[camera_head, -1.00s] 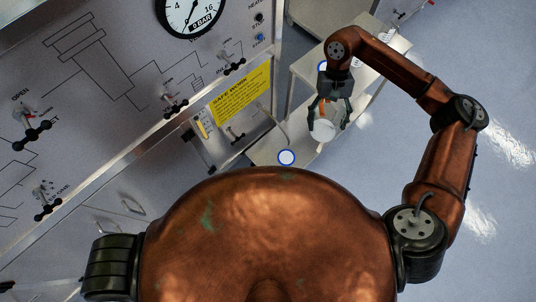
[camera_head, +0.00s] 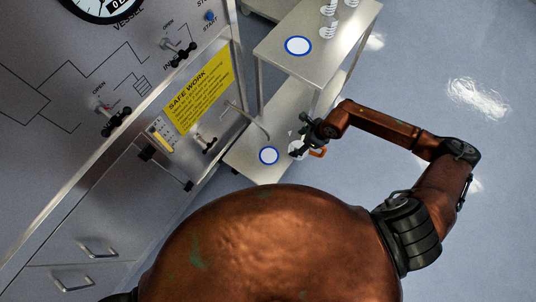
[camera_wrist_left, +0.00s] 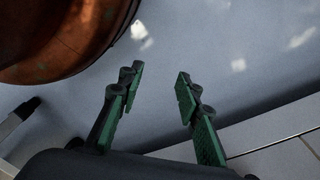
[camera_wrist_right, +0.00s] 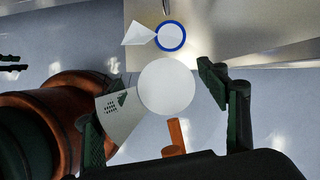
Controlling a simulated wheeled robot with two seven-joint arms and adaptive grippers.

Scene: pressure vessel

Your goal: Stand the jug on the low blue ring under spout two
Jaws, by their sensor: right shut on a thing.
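The white jug (camera_head: 297,149) with an orange handle (camera_head: 318,153) is in my right gripper (camera_head: 303,142). In the head view it is just right of the low blue ring (camera_head: 269,155), apart from it in the picture; its height above the shelf is hard to judge. In the right wrist view the jug's round white face (camera_wrist_right: 167,87) lies between the fingers, with the low blue ring (camera_wrist_right: 171,36) beyond it. A thin bent spout (camera_head: 254,121) reaches out over the shelf near the ring. My left gripper (camera_wrist_left: 157,80) is open and empty.
The ring lies on a low metal shelf (camera_head: 246,160) beside the vessel panel (camera_head: 60,120). A higher metal table (camera_head: 270,42) carries another blue ring (camera_head: 298,46) and glassware (camera_head: 328,20). Open floor (camera_head: 440,60) lies to the right.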

